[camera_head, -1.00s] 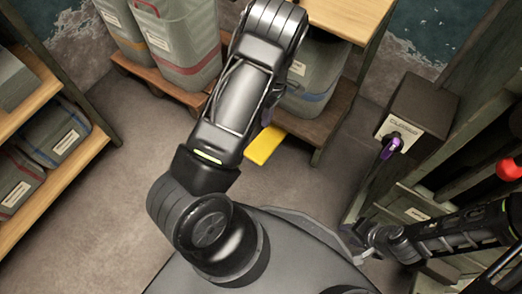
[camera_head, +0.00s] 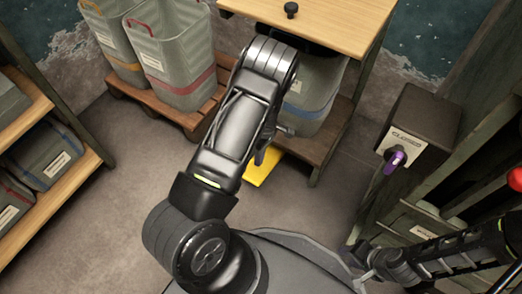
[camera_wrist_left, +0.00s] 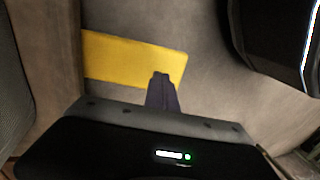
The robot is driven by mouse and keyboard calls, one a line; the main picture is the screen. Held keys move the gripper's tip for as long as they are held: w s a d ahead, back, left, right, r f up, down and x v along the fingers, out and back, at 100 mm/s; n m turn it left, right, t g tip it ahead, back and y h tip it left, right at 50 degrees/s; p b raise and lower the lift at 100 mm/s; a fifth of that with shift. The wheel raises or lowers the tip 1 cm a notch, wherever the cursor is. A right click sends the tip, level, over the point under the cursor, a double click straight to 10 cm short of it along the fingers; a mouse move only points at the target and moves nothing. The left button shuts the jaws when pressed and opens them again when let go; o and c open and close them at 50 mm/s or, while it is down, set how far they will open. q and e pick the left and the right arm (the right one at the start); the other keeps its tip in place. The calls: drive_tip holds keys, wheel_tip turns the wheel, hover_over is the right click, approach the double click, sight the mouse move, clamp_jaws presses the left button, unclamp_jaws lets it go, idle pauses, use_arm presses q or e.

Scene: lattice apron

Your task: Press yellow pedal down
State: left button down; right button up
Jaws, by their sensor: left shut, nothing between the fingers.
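The yellow pedal (camera_head: 262,170) is low, near the floor, in front of the wooden bench, partly hidden by my left arm. In the left wrist view the pedal (camera_wrist_left: 120,57) is a flat yellow plate. My left gripper (camera_head: 262,155) is shut and empty, with dark purple fingers. In the left wrist view its fingertips (camera_wrist_left: 161,77) overlap the pedal's lower right part. I cannot tell whether they touch it. My right gripper (camera_head: 363,262) is at the lower right, far from the pedal; its jaws are too small to read.
A wooden bench (camera_head: 330,22) with a dark knob stands behind the pedal, with a blue-banded bin (camera_head: 308,95) beneath. Bins stand on a pallet (camera_head: 135,94) at left. A dark box with a purple handle (camera_head: 395,160) is at right. Open floor (camera_head: 120,190) lies left.

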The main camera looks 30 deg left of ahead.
sight(256, 172)
use_arm(q)
drive_tip(key=b+x, duration=0.1)
drive_tip(key=x, duration=0.2)
drive_tip(key=shift+s+f, duration=0.1)
drive_tip(key=shift+f, duration=0.45)
drive_tip(key=shift+s+f, duration=0.1)
drive_tip(key=shift+s+f+b, duration=0.25)
drive_tip(key=shift+f+b, duration=0.15)
drive_tip(key=shift+t, duration=0.7)
drive_tip(key=f+b, duration=0.1)
drive_tip(key=f, duration=0.1)
drive_tip(key=s+f+b, duration=0.1)
drive_tip(key=f, duration=0.2)
drive_tip(key=s+f+b, duration=0.1)
drive_tip(key=f, duration=0.2)
drive_tip(key=shift+s, duration=0.2)
drive_tip(key=shift+f+b, duration=0.3)
drive_tip(key=shift+f, duration=0.2)
drive_tip(key=shift+w+f, duration=0.1)
drive_tip(key=shift+w, duration=0.05)
